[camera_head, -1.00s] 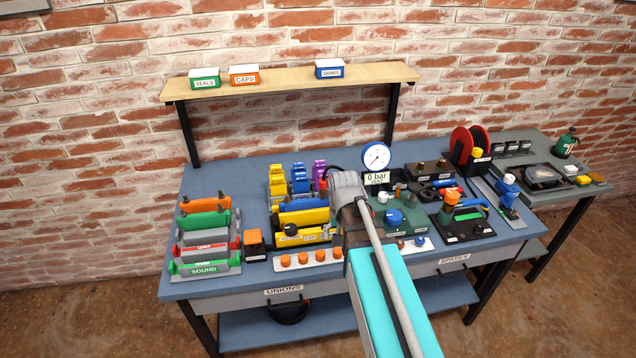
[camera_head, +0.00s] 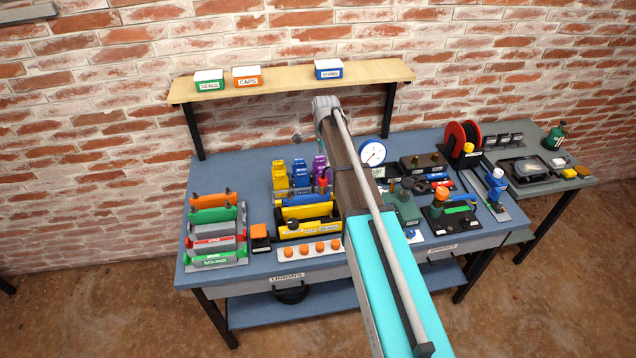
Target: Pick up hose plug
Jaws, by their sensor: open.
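I cannot pick out the hose plug with certainty at this size. A small red fitting (camera_head: 323,183) stands behind the yellow and blue blocks (camera_head: 307,212), just left of my arm. Several orange round pieces (camera_head: 304,249) sit on a white strip at the bench's front edge. My teal and grey arm reaches over the middle of the bench, with its far grey joint raised in front of the shelf.
The blue workbench (camera_head: 258,164) is crowded along its front. A pressure gauge (camera_head: 372,153) stands right of my arm, and a red reel (camera_head: 462,138) farther right. A wooden shelf (camera_head: 290,80) with boxes overhangs the back. The bench's back left is clear.

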